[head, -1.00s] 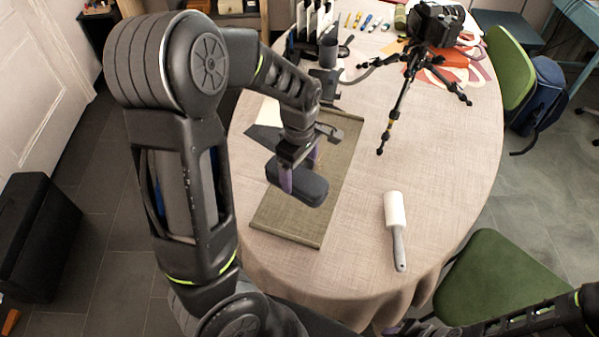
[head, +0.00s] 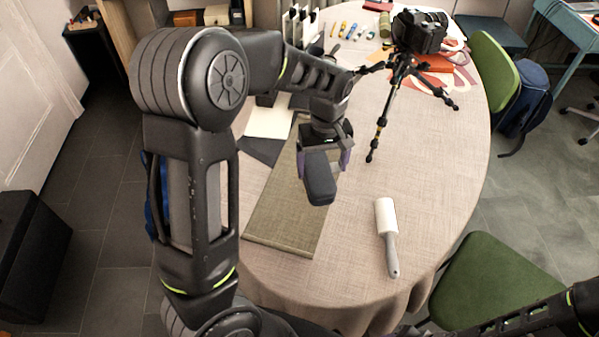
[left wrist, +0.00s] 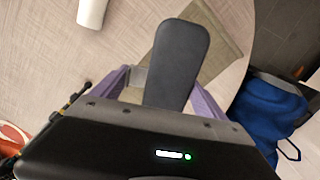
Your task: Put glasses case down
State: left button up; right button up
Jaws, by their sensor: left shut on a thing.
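The dark glasses case (head: 319,178) is an elongated rounded box, held above the table near the right edge of the olive mat (head: 285,228). My left gripper (head: 325,163) is shut on it, with a purple finger on either side. In the left wrist view the case (left wrist: 176,58) extends out from between the purple fingers (left wrist: 165,95), with the mat (left wrist: 222,45) beyond it. I cannot tell the exact height of the case above the table. My right gripper is not visible; only part of my right arm shows at the lower right.
A lint roller (head: 386,232) lies right of the mat. A small tripod with a camera (head: 420,30) stands at the back right. Papers (head: 270,121) and a dark flat item lie behind the mat. The tablecloth (head: 425,165) between tripod and roller is clear.

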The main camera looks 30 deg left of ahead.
pick_arm(q)
jog(key=w+d+r+m, duration=0.3)
jog(key=w+d+m, duration=0.1)
jog(key=d+m, duration=0.3)
jog(key=shift+w+r+m, duration=0.15)
jog(key=shift+r+m, duration=0.05)
jog(key=shift+m, duration=0.7)
jog(key=shift+d, duration=0.1)
